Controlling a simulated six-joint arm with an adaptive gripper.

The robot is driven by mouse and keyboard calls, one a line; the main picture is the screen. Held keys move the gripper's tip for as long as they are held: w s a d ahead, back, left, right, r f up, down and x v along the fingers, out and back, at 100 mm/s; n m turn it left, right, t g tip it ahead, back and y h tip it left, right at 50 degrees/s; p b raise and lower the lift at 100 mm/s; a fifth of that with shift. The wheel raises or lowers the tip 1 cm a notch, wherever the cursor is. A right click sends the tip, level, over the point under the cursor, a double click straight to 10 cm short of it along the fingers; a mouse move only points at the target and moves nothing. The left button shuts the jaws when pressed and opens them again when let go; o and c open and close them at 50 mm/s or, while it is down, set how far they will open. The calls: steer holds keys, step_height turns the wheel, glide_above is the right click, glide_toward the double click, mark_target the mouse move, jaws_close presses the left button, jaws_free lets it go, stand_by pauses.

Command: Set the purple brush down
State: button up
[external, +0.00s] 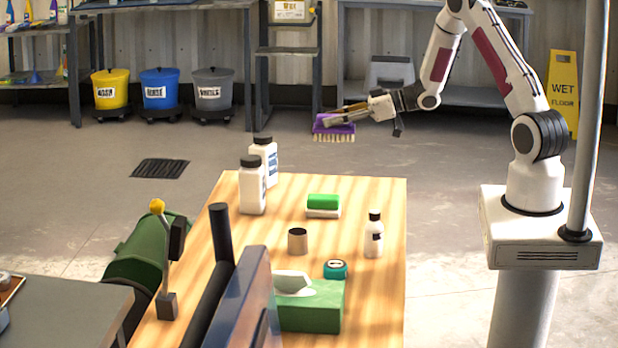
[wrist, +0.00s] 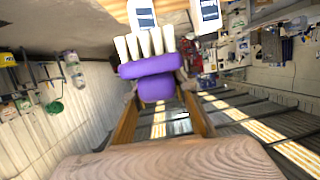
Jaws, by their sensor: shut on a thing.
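The purple brush (external: 333,125) has pale bristles pointing down in the external view. My gripper (external: 345,117) is shut on it and holds it in the air beyond the far edge of the wooden table (external: 385,215). The brush is apart from the tabletop. In the wrist view the purple brush (wrist: 150,68) sits between the tips of my gripper (wrist: 158,95), with its bristles towards the top of the picture. Part of the brush is hidden by the fingers.
Two white bottles with dark caps (external: 252,185) stand at the table's far left corner. A green-and-white sponge (external: 323,205), a metal cup (external: 298,240), a small white bottle (external: 374,236), a teal roll (external: 335,269) and a green tissue box (external: 312,305) stand nearer. The table's far right corner is clear.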

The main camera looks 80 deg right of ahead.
steer(key=w+a+r+n+g+y, duration=0.1)
steer(key=w+a+n+g+y, duration=0.15)
steer(key=w+a, duration=0.4)
steer(key=w+a+r+n+g+y, duration=0.1)
steer(key=w+a+n+y, duration=0.3)
steer(key=a, duration=0.6)
steer(key=w+a+r+n+g+y, duration=0.1)
steer(key=w+a+n+g+y, duration=0.2)
steer(key=w+a, duration=0.4)
steer(key=s+a+f+n+g+y, duration=0.15)
steer(key=a+n+g, duration=0.25)
steer(key=a, duration=0.9)
steer(key=s+a+f+n+g+y, duration=0.1)
steer(key=a+f+n+g+y, duration=0.2)
steer(key=a, duration=1)
steer(key=f, duration=0.2)
steer(key=f+n+g, duration=0.1)
steer(key=f, duration=0.1)
steer(key=shift+w+a, duration=0.15)
steer(key=shift+a, duration=0.05)
step_height(320, 180, down, 6)
steer(key=shift+f, duration=0.2)
